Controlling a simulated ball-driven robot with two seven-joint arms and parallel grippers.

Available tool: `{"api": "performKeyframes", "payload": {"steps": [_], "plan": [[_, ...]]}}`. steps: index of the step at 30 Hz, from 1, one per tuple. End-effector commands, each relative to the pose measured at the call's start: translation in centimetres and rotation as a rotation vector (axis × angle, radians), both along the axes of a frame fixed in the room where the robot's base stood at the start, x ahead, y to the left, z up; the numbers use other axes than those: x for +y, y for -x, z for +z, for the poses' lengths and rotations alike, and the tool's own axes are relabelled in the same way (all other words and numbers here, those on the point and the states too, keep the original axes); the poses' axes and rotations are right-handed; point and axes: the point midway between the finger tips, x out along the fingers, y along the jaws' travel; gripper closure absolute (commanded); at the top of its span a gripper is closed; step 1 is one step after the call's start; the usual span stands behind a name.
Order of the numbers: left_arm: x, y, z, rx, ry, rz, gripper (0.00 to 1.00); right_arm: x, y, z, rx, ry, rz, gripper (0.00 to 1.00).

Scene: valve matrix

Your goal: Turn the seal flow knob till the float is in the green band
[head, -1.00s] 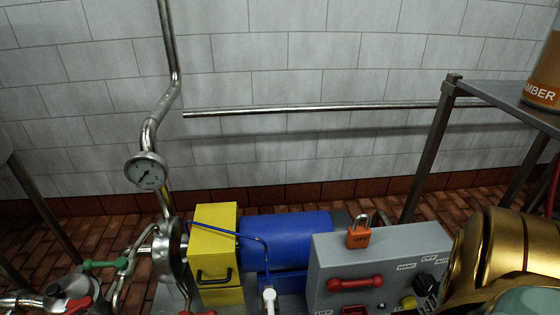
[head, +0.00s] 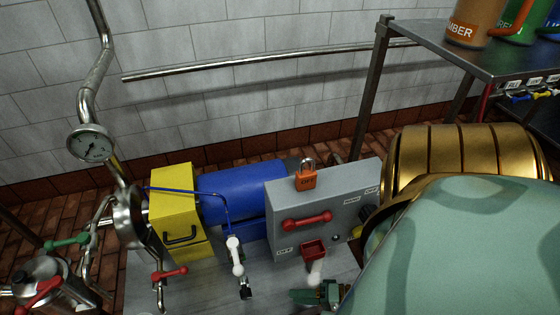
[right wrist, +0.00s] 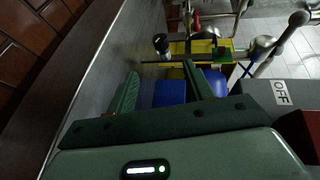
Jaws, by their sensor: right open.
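The thin blue line (head: 190,190) runs over the yellow guard to a white upright fitting (head: 235,250). A small dark part (head: 245,289) sits at its foot. I cannot tell which part is the seal flow knob, and I cannot make out a float or green band. My right gripper (head: 312,293) is low in the head view, to the right of that fitting and apart from it. In the right wrist view its two green fingers (right wrist: 160,88) are spread with nothing between them. A black round knob (right wrist: 161,43) shows beyond them. My left gripper is out of view.
The grey control box (head: 300,235), with an orange padlock (head: 306,178) and red handle (head: 307,221), stands close behind my right gripper. The blue motor (head: 240,180), yellow guard (head: 172,205) and pressure gauge (head: 90,146) are left. A shelf (head: 460,50) with containers stands right.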

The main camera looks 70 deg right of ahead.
Motion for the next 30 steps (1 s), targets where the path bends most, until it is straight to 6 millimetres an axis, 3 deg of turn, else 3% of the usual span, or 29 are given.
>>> {"api": "performKeyframes", "payload": {"steps": [6, 15, 18, 20, 23, 27, 30], "plan": [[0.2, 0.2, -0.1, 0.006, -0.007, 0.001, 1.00, -0.6, 1.9, 0.4, 0.000, 0.000, 0.000, 0.48], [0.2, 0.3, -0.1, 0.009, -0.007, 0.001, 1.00, -0.7, 2.1, 0.4, 0.000, 0.000, 0.000, 0.48], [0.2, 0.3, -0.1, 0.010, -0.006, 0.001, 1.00, 0.2, 2.2, 0.2, 0.009, 0.016, 0.013, 0.48], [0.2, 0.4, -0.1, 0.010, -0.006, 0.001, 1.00, 1.7, 2.3, -0.3, 0.026, 0.050, 0.039, 0.48], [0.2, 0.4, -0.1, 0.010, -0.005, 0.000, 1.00, 6.1, 2.8, -1.3, 0.072, 0.164, 0.128, 0.48], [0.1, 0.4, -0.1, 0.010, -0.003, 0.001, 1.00, 13.5, 3.4, -1.7, 0.135, 0.447, 0.335, 0.48], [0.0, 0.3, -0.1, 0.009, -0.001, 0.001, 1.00, 16.9, 3.8, -0.6, 0.170, 0.702, 0.505, 0.48]]}}
